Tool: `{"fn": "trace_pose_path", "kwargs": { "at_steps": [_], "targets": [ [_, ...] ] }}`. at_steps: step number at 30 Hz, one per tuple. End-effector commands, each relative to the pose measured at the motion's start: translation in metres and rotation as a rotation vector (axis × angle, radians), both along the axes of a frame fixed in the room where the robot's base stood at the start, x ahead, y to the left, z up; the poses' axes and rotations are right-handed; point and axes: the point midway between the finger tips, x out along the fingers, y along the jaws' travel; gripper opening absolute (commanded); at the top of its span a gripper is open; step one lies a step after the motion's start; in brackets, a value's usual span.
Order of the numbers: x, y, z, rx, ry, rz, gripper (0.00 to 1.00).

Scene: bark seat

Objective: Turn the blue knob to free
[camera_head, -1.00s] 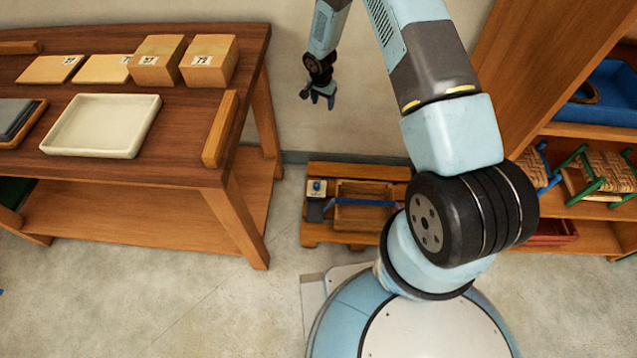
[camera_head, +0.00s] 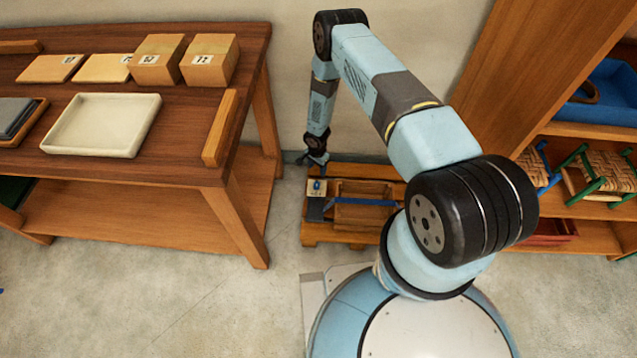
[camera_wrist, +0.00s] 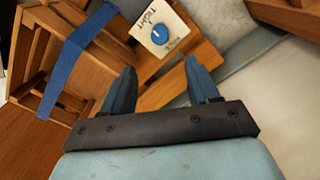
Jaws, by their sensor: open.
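The blue knob (camera_head: 317,184) sits on a pale square plate at the left end of a low wooden frame (camera_head: 310,232) on the floor. In the wrist view the knob (camera_wrist: 158,35) shows with TIGHT printed on one side and a smaller, hard-to-read word on the other. Its pointer direction is too small to tell surely. My gripper (camera_head: 318,160) is just above and behind the knob in the head view. In the wrist view my gripper (camera_wrist: 160,70) is open and empty, its two blue fingers apart from the knob, which lies beyond the tips.
A blue strap (camera_head: 365,201) crosses the frame beside the knob. A wooden table (camera_head: 190,120) with a white tray (camera_head: 150,112) and boxes stands left. A shelf (camera_head: 560,130) with woven stools stands right. The wall is close behind the frame.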

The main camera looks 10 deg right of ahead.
Motion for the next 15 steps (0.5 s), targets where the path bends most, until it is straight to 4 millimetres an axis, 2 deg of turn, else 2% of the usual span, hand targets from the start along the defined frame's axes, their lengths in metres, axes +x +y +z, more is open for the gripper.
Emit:
{"fn": "trace_pose_path", "kwargs": {
  "at_steps": [15],
  "targets": [
    [-0.001, -0.001, -0.075, 0.001, 0.001, -0.002, 0.60]
  ]
}}
